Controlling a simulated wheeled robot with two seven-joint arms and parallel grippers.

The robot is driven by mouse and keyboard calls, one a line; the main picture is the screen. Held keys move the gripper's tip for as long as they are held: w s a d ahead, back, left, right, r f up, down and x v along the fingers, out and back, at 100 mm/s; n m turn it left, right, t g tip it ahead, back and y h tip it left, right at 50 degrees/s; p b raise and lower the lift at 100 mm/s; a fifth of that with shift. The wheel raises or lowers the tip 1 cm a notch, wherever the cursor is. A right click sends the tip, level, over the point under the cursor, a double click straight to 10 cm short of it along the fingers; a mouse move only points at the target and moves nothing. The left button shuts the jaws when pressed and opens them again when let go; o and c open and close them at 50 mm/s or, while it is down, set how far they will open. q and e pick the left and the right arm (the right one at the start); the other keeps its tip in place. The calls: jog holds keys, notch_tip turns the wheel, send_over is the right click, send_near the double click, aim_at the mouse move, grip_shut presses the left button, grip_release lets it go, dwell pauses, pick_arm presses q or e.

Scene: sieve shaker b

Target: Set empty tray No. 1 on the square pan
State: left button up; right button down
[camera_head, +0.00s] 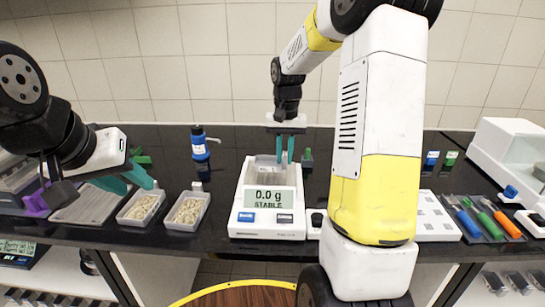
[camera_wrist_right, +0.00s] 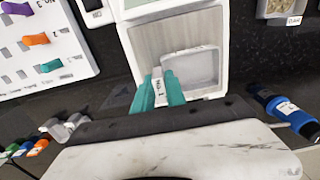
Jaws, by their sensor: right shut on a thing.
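A white balance (camera_head: 267,222) stands in the middle of the bench, its display reading 0.0 g STABLE. Its square pan (camera_wrist_right: 150,38) shows bare in the right wrist view. My left gripper (camera_head: 138,188) is open and empty at the left.
Two trays of pale grains, one (camera_head: 140,207) beside the other (camera_head: 187,210), stand left of the balance. A blue-capped bottle (camera_head: 200,150) stands behind them. A white board (camera_head: 435,217) and a dark tray with coloured tools (camera_head: 480,222) lie at the right.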

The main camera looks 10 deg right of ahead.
jog(key=shift+f, duration=1.25)
jog(key=shift+f, duration=0.1)
jog(key=c, duration=1.4)
grip_release()
jog(key=shift+o, duration=0.2)
